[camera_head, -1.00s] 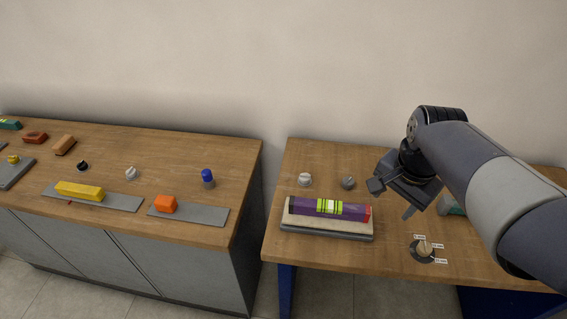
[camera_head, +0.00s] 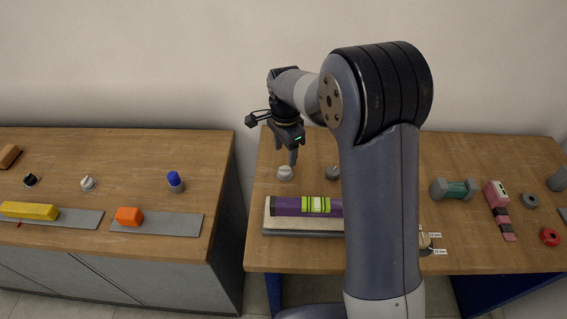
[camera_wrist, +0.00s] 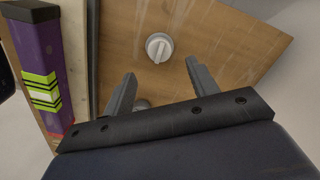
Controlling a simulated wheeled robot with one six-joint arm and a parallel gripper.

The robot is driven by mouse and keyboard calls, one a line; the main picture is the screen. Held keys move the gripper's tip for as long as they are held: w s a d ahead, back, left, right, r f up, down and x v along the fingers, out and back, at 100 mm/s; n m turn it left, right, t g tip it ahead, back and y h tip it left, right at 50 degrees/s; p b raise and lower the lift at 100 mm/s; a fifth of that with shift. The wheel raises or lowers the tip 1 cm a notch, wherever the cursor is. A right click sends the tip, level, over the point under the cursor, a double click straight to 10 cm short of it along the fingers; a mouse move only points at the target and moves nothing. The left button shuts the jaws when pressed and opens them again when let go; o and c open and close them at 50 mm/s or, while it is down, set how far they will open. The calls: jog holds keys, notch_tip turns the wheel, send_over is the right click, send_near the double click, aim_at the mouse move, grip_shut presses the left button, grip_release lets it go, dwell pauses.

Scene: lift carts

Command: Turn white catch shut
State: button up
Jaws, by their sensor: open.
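A white catch (camera_head: 285,173), a round knob with a raised bar across it, sits on the right wooden table near its left edge. It also shows in the wrist view (camera_wrist: 159,47), beyond and between my fingertips, with its bar tilted slightly. My gripper (camera_head: 292,158) points down just above the catch, apart from it. In the wrist view my gripper (camera_wrist: 160,72) is open and empty. A second white knob (camera_head: 87,184) stands on the left counter.
A purple level (camera_head: 286,206) lies on a padded board in front of the catch. A grey knob (camera_head: 332,172) stands to its right, partly hidden by my arm. A dumbbell (camera_head: 453,189) and other items lie farther right. A gap separates table and counter.

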aim_at(286, 168)
notch_tip(286, 168, down, 7)
jog(key=shift+r+p, duration=0.2)
jog(key=shift+p, duration=0.2)
jog(key=c, duration=1)
